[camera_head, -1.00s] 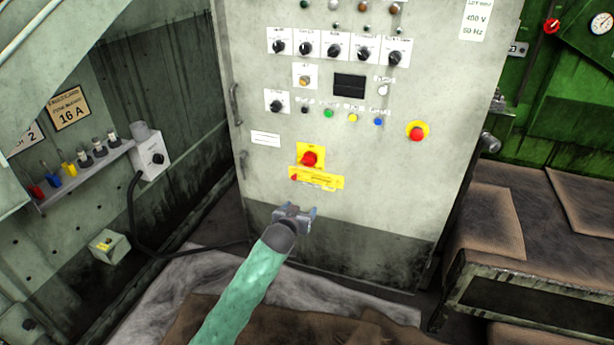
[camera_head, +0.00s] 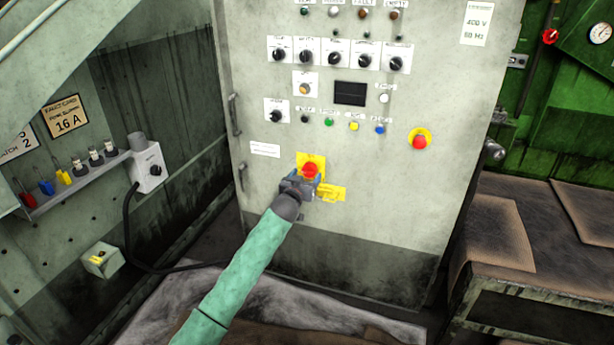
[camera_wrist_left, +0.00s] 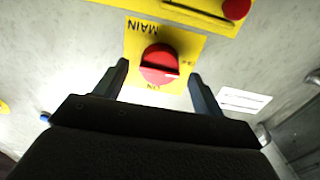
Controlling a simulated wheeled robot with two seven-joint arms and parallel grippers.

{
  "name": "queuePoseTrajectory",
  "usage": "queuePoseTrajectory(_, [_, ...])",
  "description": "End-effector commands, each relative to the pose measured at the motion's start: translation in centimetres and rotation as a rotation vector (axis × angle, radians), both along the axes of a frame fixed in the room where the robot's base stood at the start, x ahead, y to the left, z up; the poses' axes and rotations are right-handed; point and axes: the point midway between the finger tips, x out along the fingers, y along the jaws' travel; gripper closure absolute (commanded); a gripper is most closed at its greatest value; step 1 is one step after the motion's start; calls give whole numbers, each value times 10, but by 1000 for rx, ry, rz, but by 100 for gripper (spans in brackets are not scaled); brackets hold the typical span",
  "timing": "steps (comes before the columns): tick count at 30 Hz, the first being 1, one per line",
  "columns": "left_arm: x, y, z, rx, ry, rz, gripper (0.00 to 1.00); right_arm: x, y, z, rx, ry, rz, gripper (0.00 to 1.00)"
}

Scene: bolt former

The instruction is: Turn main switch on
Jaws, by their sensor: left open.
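The main switch is a red rotary knob (camera_head: 310,170) on a yellow plate (camera_head: 318,160), low on the front of the grey control cabinet. In the left wrist view the red knob (camera_wrist_left: 160,64) shows upside down on its yellow plate, with "MAIN" and "ON" lettering. My left gripper (camera_head: 303,180) is open in front of the switch. In the left wrist view its two fingers (camera_wrist_left: 157,82) stand on either side of the knob, apart from it. Whether the fingertips reach the knob's depth cannot be told. My right gripper is not in view.
A yellow strip (camera_head: 331,193) with a red part lies just below the switch. A red emergency button (camera_head: 419,140) on yellow is to the right. Several selector knobs and coloured buttons are above. A brown-covered bench (camera_head: 545,225) stands at the right.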

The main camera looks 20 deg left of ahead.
Motion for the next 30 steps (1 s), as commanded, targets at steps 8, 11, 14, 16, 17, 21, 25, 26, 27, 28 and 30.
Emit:
queuePoseTrajectory(8, [16, -1, -1, 0, 1, 0, 31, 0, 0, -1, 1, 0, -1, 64])
queuePoseTrajectory(11, [17, -1, -1, 0, 2, 0, 31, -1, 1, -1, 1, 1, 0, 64])
queuePoseTrajectory(14, [17, -1, -1, 0, 2, 0, 31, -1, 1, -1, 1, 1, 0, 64])
queuePoseTrajectory(16, [16, -1, -1, 0, 1, 0, 33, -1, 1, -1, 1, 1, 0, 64])
queuePoseTrajectory(17, [16, -1, -1, 0, 1, 0, 38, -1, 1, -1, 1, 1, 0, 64])
queuePoseTrajectory(21, [16, -1, -1, 0, 1, 0, 66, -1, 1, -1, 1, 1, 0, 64])
queuePoseTrajectory(25, [16, -1, -1, 0, 1, 0, 75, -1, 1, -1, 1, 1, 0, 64])
queuePoseTrajectory(26, [16, -1, 0, 1, 1, 0, 75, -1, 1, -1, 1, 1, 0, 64])
queuePoseTrajectory(27, [16, -1, 0, 3, 1, 0, 75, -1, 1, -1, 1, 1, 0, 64])
queuePoseTrajectory(28, [16, -1, 0, 6, 1, 0, 75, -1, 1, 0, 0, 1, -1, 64])
queuePoseTrajectory(30, [16, -1, 0, 18, 1, 0, 75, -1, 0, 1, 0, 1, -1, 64])
